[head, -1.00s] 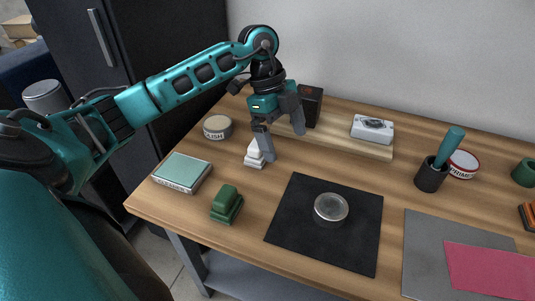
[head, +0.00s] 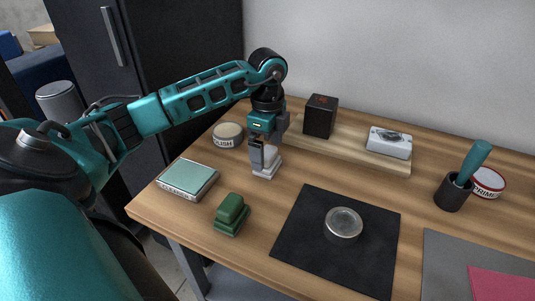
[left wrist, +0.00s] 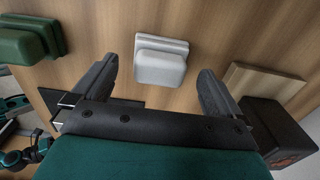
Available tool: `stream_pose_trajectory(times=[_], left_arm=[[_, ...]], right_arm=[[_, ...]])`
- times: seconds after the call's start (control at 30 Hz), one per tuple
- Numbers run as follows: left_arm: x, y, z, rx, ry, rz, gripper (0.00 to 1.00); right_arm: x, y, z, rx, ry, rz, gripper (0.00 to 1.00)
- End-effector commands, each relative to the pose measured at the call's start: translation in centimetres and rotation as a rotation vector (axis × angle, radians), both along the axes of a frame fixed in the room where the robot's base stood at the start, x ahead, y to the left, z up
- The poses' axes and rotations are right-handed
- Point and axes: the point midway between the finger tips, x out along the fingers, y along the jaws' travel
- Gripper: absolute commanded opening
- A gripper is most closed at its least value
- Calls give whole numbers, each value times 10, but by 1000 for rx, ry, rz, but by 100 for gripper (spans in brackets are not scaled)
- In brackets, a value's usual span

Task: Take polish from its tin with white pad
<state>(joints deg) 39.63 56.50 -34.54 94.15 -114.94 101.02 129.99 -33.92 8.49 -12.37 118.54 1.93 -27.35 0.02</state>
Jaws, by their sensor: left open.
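The white pad (head: 267,164) stands on the wooden table below my left gripper (head: 264,160). In the left wrist view the white pad (left wrist: 160,62) shows between the two open fingers of my left gripper (left wrist: 157,85), with a gap on each side. The polish tin (head: 228,135), round with a pale top and dark lettering on its side, stands at the back left of the pad. A green pad (head: 232,213) of similar shape stands nearer the front edge; it also shows in the left wrist view (left wrist: 30,40). My right gripper is out of view.
A teal-topped box (head: 187,178) lies at the left edge. A black mat (head: 300,255) carries a round metal piece (head: 344,223). A wooden board (head: 345,151) behind bears a black box (head: 320,116) and a white device (head: 389,143). A dark cup (head: 452,193) stands right.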

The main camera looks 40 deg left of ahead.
Motion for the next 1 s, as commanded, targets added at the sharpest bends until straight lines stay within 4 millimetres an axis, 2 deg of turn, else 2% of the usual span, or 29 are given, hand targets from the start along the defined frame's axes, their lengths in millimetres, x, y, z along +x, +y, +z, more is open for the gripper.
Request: stream_pose_trajectory(times=[0.03, 0.2, 0.47, 1.0], left_arm=[[-1, 0, -12, 0, 4, 0, 100], [-1, 0, -36, 0, 4, -2, 100], [0, 0, -39, 0, 1, -2, 100], [0, 0, -38, -1, 1, -2, 48]], right_arm=[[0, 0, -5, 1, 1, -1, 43], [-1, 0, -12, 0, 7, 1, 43], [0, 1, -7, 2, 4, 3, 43], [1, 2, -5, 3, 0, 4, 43]])
